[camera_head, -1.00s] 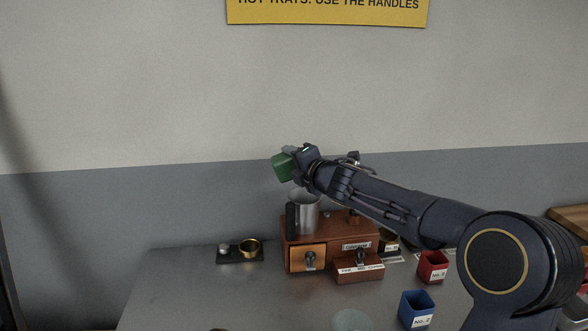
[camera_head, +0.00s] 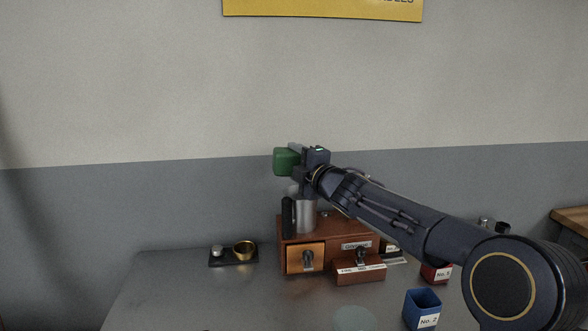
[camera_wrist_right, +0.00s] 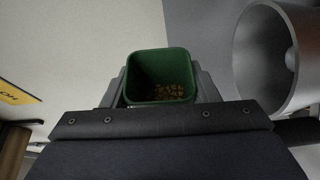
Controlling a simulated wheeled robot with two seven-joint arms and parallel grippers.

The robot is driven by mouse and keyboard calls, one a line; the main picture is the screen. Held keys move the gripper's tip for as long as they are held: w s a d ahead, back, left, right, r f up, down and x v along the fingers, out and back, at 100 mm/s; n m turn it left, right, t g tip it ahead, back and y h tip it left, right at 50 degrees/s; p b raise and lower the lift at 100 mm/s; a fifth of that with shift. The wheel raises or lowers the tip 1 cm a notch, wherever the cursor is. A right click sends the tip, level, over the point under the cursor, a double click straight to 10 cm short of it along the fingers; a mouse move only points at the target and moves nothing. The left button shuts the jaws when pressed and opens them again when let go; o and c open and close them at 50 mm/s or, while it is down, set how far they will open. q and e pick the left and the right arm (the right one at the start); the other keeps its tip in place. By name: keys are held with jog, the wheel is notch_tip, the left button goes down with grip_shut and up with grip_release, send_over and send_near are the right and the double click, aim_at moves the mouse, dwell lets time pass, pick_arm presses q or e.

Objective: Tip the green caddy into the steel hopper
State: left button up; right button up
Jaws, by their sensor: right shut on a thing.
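The green caddy (camera_head: 287,161) is held up in the air by my right gripper (camera_head: 303,156), above the steel hopper (camera_head: 306,214). In the right wrist view the caddy (camera_wrist_right: 161,64) shows its open mouth, with small tan pieces inside at the bottom. The right gripper's fingers (camera_wrist_right: 160,88) are shut on either side of it. The steel hopper, a grey cylinder with a black handle at its left, stands on the wooden box; its open mouth (camera_wrist_right: 282,55) shows at the right of the wrist view. My left gripper is not in view.
The wooden box (camera_head: 330,229) has drawers, one pulled out (camera_head: 360,273). A blue caddy marked No. 2 (camera_head: 421,308) and a partly hidden red caddy (camera_head: 436,272) stand to the right. A black tray with a brass cup (camera_head: 245,249) lies left. The table's left front is clear.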

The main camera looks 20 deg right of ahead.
jog(key=shift+s+d+m+t+b, duration=0.1)
jog(key=shift+d+m+t+b, duration=0.2)
jog(key=shift+m+b, duration=0.65)
jog(key=shift+s+d+m+t+b, duration=0.15)
jog(key=shift+m+t+b, duration=0.15)
jog(key=shift+m+b, duration=0.65)
jog(key=shift+d+r+m+h+b, duration=0.15)
jog(key=shift+m+h+b, duration=0.15)
jog(key=shift+m+b, duration=0.3)
notch_tip(320, 180, up, 3)
jog(key=p, duration=0.2)
jog(key=shift+r+p, duration=0.1)
jog(key=shift+p, duration=0.3)
